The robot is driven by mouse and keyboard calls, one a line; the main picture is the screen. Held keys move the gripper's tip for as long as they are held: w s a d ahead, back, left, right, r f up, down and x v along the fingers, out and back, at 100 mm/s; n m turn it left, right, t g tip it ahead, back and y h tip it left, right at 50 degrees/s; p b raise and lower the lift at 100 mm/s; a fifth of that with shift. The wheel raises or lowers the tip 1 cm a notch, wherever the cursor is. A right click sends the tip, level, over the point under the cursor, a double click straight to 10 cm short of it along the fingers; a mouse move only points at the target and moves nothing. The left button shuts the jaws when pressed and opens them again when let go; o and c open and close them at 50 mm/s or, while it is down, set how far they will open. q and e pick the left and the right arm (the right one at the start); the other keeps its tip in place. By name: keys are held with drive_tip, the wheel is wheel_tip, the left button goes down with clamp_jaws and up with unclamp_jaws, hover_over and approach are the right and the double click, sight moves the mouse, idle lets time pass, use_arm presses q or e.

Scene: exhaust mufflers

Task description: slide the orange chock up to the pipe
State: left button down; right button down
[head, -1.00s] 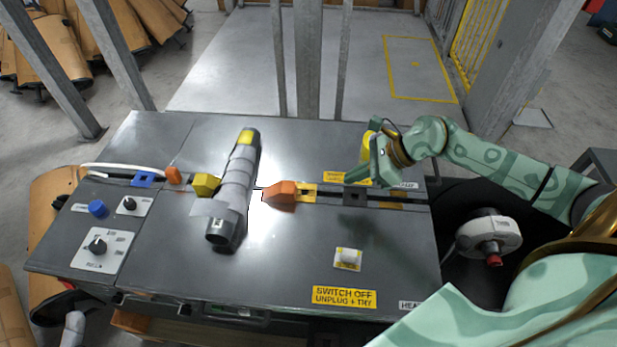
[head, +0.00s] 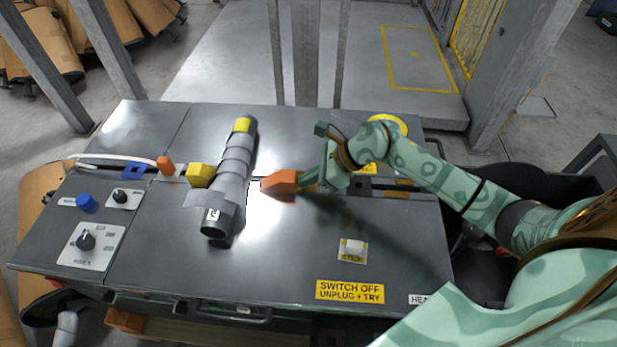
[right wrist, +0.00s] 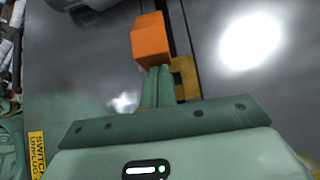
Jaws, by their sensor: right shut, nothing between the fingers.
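The orange chock (head: 281,183) sits on the bench's slotted rail, its narrow end toward the pipe (head: 235,170). A bright gap shows between chock and pipe in the head view. The pipe lies across the bench, wrapped in grey, with a yellow band at its far end. My right gripper (head: 308,181) is shut and empty, low behind the chock's right end. In the right wrist view its fingertips (right wrist: 156,72) meet the near face of the orange chock (right wrist: 150,40); contact looks likely but is not certain. My left gripper is not in view.
A yellow chock (head: 200,175) stands at the pipe's left side. A yellow plate (right wrist: 187,78) lies beside my fingers. Knobs (head: 86,240) and an orange piece (head: 165,165) are at the left.

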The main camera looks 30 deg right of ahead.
sight(289, 175)
drive_tip(key=w+a, duration=0.1)
drive_tip(key=a, duration=0.1)
drive_tip(key=w+a, duration=0.2)
drive_tip(key=shift+w+a, duration=0.2)
idle(0.4)
